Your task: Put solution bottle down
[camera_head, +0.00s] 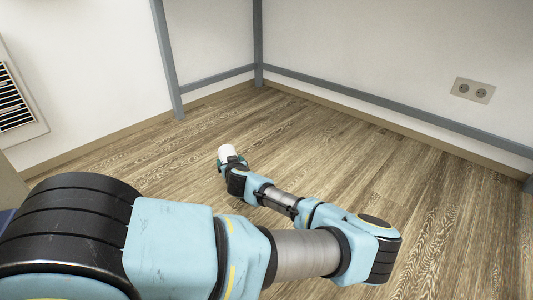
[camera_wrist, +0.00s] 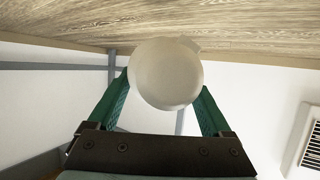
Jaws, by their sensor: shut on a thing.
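The solution bottle (camera_head: 226,152) shows in the head view as a small white rounded thing at the far end of my arm. In the wrist view its pale round end (camera_wrist: 165,75) fills the space between the two green fingers. My gripper (camera_head: 231,162) is shut on it, with one finger on each side (camera_wrist: 165,92). The rest of the bottle is hidden behind that round end. I cannot tell whether its far end touches the floor (camera_head: 330,150).
Grey metal bars (camera_head: 258,45) stand along the white walls at the back. A wall socket (camera_head: 472,90) is at the right and a vent grille (camera_head: 15,105) at the left. The wooden floor around my gripper is clear.

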